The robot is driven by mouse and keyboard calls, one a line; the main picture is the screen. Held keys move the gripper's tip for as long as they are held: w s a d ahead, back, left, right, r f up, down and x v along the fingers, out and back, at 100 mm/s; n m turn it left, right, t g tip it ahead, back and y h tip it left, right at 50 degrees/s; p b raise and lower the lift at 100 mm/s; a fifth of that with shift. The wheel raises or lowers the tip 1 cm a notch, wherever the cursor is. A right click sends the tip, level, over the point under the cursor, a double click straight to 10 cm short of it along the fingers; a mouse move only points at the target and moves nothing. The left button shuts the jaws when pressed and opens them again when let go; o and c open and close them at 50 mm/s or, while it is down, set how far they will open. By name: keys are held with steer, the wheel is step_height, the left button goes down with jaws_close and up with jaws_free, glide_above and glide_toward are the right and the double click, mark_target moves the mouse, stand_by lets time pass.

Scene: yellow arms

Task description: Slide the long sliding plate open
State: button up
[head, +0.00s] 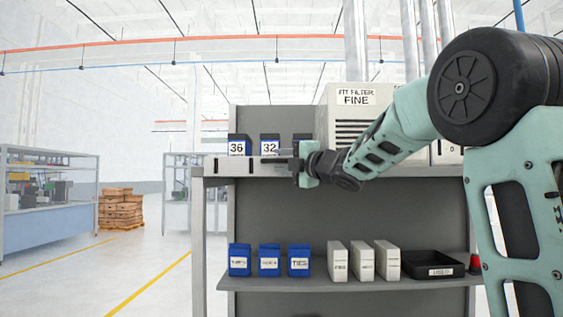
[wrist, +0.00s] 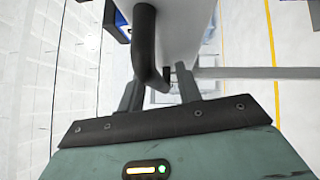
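The long sliding plate (head: 250,167) is a pale grey strip along the front of the upper shelf in the head view. In the wrist view its pale face (wrist: 187,30) stands just beyond my fingers. A black bar handle (wrist: 146,45) projects from it and bends towards the plate at its near end. My gripper (head: 301,166) is at the plate's front in the head view. In the wrist view its two dark fingers (wrist: 158,88) are apart, with the handle's bent end between them. A gap shows beside the right finger; contact on the left is unclear.
Blue bins marked 36 (head: 239,146) and 32 (head: 269,145) stand behind the plate. A filter unit (head: 357,112) stands behind my arm. The lower shelf (head: 300,283) holds blue boxes, white boxes and a black tray (head: 432,264).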

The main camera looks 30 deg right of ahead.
mark_target(271, 176)
jaws_close()
step_height(271, 176, down, 5)
steer(key=b, duration=0.5)
steer(key=shift+r, duration=0.1)
jaws_free()
steer(key=shift+s, duration=0.1)
